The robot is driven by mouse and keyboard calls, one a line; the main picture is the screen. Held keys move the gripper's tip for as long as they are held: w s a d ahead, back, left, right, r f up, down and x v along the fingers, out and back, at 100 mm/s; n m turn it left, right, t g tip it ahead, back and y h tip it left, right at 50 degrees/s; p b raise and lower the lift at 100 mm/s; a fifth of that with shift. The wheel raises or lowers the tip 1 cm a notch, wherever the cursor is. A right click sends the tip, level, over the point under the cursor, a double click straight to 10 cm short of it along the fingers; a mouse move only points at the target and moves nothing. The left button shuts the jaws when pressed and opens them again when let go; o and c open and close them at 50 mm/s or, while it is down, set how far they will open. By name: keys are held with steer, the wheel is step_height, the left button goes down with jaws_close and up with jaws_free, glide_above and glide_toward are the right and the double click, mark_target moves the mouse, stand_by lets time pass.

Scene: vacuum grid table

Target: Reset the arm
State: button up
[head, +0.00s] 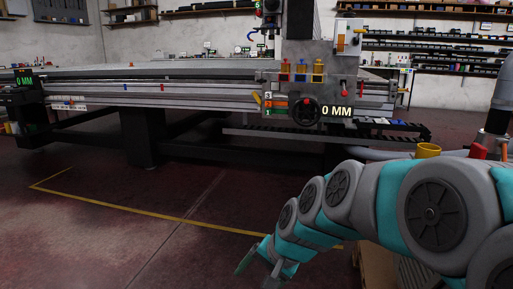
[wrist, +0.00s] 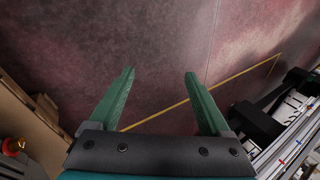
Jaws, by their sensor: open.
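My gripper (wrist: 160,85) is open in the wrist view, with two green fingers spread apart and nothing between them. It points down at the reddish floor. In the head view my gripper (head: 257,268) is at the bottom, low over the floor in front of the machine, at the end of my grey and teal arm, which reaches in from the right. One green finger shows clearly there; the other is hard to make out.
The long vacuum grid table (head: 190,72) stands behind my arm, with a gantry control panel (head: 310,90). A yellow floor line (head: 150,210) runs before it. A cardboard box (head: 377,268) is at lower right. Open floor (head: 110,240) lies to the left.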

steer(key=s+d+f+n+g+h, duration=0.25)
steer(key=s+d, duration=0.45)
steer(key=s, duration=0.5)
steer(key=s+d+f+n+g+h, duration=0.25)
steer(key=s+d, duration=0.55)
steer(key=s, duration=0.4)
step_height(320, 180, up, 16)
steer(key=p, duration=1.4)
steer(key=shift+s+f+p, duration=0.15)
steer(key=shift+s+p, duration=0.2)
steer(key=shift+p, duration=0.05)
